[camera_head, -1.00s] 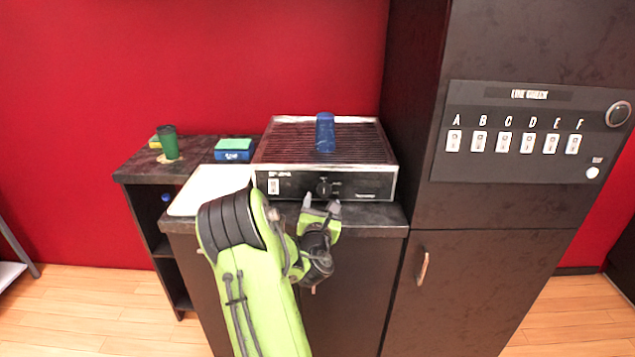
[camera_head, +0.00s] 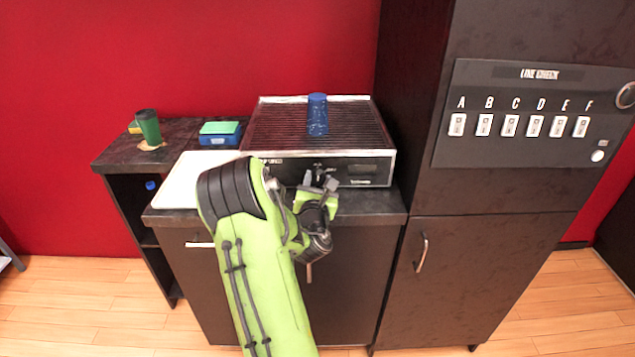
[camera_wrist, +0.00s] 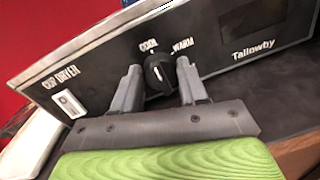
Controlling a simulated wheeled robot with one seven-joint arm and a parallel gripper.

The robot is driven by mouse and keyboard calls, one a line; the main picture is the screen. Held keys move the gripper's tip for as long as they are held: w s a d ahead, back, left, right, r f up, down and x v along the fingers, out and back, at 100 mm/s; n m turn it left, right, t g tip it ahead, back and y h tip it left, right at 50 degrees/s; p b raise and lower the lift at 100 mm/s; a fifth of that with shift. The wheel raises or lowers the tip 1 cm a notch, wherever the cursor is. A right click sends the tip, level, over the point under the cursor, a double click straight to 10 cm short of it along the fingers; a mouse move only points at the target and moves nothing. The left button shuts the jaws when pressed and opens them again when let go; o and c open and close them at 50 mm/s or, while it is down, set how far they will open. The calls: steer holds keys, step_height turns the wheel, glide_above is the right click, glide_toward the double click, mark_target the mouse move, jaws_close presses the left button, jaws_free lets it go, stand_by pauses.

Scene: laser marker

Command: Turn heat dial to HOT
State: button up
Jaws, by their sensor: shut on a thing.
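The heat dial (camera_wrist: 158,74) is a round black knob on the dark front panel of the cup dryer (camera_head: 268,126). In the wrist view, COOL stands above it and WARM to its upper right. No HOT label can be read. My gripper (camera_wrist: 158,66) has one grey finger on each side of the dial and is shut on it. In the head view, my gripper (camera_head: 319,179) is at the panel, and its fingers partly hide the dial. I cannot clearly tell where the dial points.
A blue cup (camera_head: 317,115) stands on the dryer's rack. A white switch (camera_wrist: 69,103) is left of the dial. A white tray (camera_head: 185,182), a sponge (camera_head: 220,133) and a green cup (camera_head: 148,127) are left. A tall dark cabinet (camera_head: 480,195) with several switches stands right.

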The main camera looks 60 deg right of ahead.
steer(key=shift+m, duration=0.4)
steer(key=m+p, duration=0.2)
steer(key=m, duration=0.2)
steer(key=shift+s+r+m+p, duration=0.1)
steer(key=shift+m+p, duration=0.2)
steer(key=shift+p, duration=0.1)
steer(key=m+p, duration=0.3)
steer(key=m, duration=0.3)
steer(key=shift+s+d+y, duration=0.1)
steer(key=shift+s+y, duration=0.05)
steer(key=shift+y, duration=0.25)
steer(key=m+p, duration=0.2)
steer(key=m, duration=0.1)
steer(key=m+t+p, duration=0.1)
steer(key=m, duration=0.2)
steer(key=shift+y+p, duration=0.3)
steer(key=shift+p, duration=0.1)
steer(key=m, duration=0.1)
steer(key=m+p, duration=0.1)
steer(key=m, duration=0.1)
steer(key=m+p, duration=0.1)
steer(key=m, duration=0.1)
steer(key=shift+f+t, duration=0.3)
steer(key=shift+f, duration=0.1)
steer(key=shift+m+p, duration=0.3)
steer(key=o, duration=1.1)
steer(key=shift+c, duration=0.2)
